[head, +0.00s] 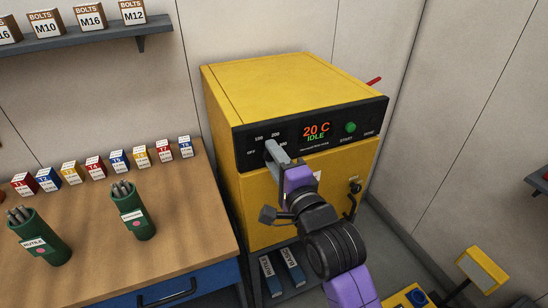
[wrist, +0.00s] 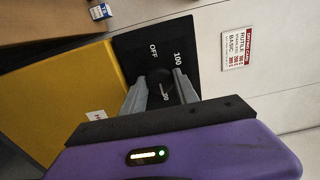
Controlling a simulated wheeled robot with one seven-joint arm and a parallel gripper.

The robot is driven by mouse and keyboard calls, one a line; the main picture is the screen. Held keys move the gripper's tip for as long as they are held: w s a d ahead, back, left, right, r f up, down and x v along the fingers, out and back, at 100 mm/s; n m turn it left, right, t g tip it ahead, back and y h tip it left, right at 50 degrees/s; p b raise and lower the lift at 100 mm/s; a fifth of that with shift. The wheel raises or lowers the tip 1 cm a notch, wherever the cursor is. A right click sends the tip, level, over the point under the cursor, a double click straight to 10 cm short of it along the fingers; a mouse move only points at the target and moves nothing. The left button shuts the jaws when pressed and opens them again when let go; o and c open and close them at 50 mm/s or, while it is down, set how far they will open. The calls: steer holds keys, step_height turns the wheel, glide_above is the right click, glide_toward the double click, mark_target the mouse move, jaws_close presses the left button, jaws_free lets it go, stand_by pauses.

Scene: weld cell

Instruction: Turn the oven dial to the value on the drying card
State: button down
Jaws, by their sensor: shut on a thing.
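The yellow oven (head: 285,80) has a black front panel with a display (head: 316,131) reading "20 C IDLE". In the wrist view the dark dial (wrist: 160,82) sits on the panel, with OFF and 100 printed near it and another label partly covered. My gripper (head: 273,150) is at the panel, its grey fingers shut on the dial from both sides; they also show in the wrist view (wrist: 161,92). The dial is hidden in the head view, and its pointer is too dark to read. The drying card (wrist: 249,48) is on the wall, listing RUTILE and BASIC; its values are too small to read surely.
A green START button (head: 350,127) is right of the display. The workbench (head: 180,215) at left holds two green rod canisters (head: 40,240) and a row of small labelled boxes (head: 95,168). A shelf (head: 85,36) with bolt boxes is above.

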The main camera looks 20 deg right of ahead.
steer(key=shift+f, duration=0.1)
steer(key=c, duration=0.9)
jaws_free()
steer(key=shift+s, duration=0.1)
steer(key=s+b, duration=0.1)
steer(key=s, duration=0.6)
steer(key=shift+s+b, duration=0.35)
